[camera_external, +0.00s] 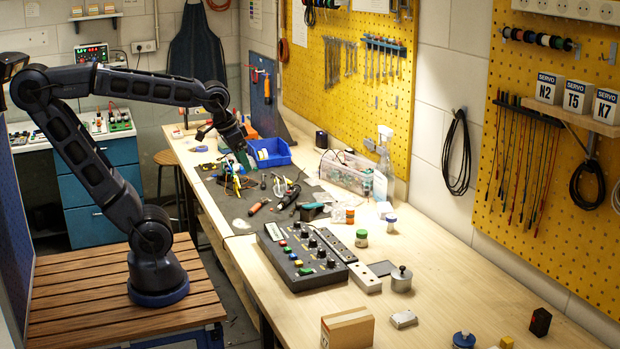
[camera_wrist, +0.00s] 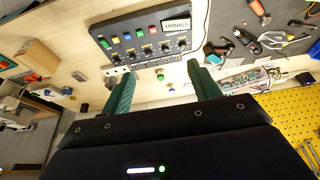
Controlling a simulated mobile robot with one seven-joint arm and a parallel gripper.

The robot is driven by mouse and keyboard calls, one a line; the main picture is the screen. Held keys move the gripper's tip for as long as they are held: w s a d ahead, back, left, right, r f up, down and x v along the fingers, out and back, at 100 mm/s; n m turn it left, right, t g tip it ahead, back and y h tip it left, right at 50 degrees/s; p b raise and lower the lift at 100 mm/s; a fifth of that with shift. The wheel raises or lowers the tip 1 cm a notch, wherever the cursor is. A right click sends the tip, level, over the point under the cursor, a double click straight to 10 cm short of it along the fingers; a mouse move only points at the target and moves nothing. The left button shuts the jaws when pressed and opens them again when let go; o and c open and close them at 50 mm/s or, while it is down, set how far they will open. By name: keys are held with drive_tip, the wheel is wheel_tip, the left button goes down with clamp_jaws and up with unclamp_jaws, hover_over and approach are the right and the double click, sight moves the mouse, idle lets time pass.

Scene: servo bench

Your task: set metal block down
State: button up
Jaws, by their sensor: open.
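A small silver metal block (camera_external: 404,319) lies flat on the near part of the wooden bench, right of a cardboard box. A small pale piece in the wrist view (camera_wrist: 80,76) looks like the same block, but it is too small to be sure. My gripper (camera_external: 247,163) is over the far part of the bench, above the grey mat with tools, well away from the block. In the wrist view its two green fingers (camera_wrist: 160,69) stand wide apart with nothing held between them.
A dark control box (camera_external: 303,257) with coloured buttons stands mid-bench. Beside it are a drilled metal bar (camera_external: 365,277) and a knobbed weight (camera_external: 401,278). The cardboard box (camera_external: 347,328) is at the near edge. Bare wood lies right of the weight.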

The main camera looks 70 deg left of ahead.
drive_tip(key=s+a+f, duration=0.2)
drive_tip(key=s, duration=0.3)
drive_tip(key=shift+s+a+t, duration=0.2)
drive_tip(key=shift+a+t, duration=0.1)
